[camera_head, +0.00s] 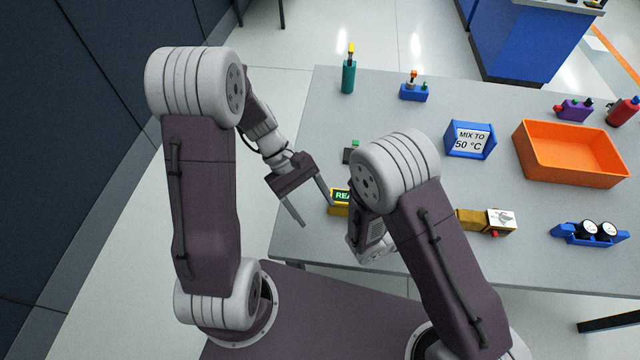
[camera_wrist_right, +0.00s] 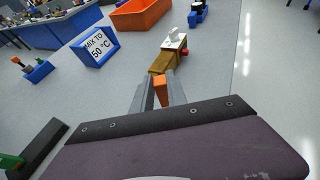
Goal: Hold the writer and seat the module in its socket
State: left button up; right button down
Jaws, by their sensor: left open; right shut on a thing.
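The writer (camera_head: 340,207) looks to be the yellow box with a lit green display, near the table's front edge in the head view. My right arm hides part of it. My left gripper (camera_head: 317,214) is open and empty, just left of the writer, its fingers apart and pointing toward it. My right gripper (camera_wrist_right: 160,92) is shut on a small orange block (camera_wrist_right: 161,86), which may be the module. In the head view my own arm hides these fingers and the block. I cannot make out the socket.
A yellow-brown box with a white top (camera_head: 487,221) lies to the right, ahead of the right fingers. A blue "MIX TO 50 °C" sign (camera_head: 471,140), an orange tray (camera_head: 570,178) and a blue holder with round pieces (camera_head: 590,234) stand on the grey table (camera_head: 520,255). A black-and-green item (camera_head: 351,152) stands behind the writer.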

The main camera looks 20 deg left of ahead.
pick_arm(q)
jog(key=w+a+f+n+t+h, duration=0.1)
jog(key=w+f+n+h, duration=0.1)
jog(key=n, duration=0.1)
jog(key=w+a+f+n+t+h+p, duration=0.1)
jog(key=w+a+n+h, duration=0.1)
jog(key=w+n, duration=0.1)
jog(key=w+a+f+n+t+h+p, duration=0.1)
jog(key=w+f+n+t+h, duration=0.1)
jog(key=n+h, duration=0.1)
jog(key=shift+w+a+f+n, duration=0.3)
jog(key=shift+w+a, duration=0.05)
jog(key=shift+a, duration=0.05)
jog(key=shift+w+f, duration=0.1)
jog(key=shift+f, duration=0.15)
jog(key=shift+a, duration=0.1)
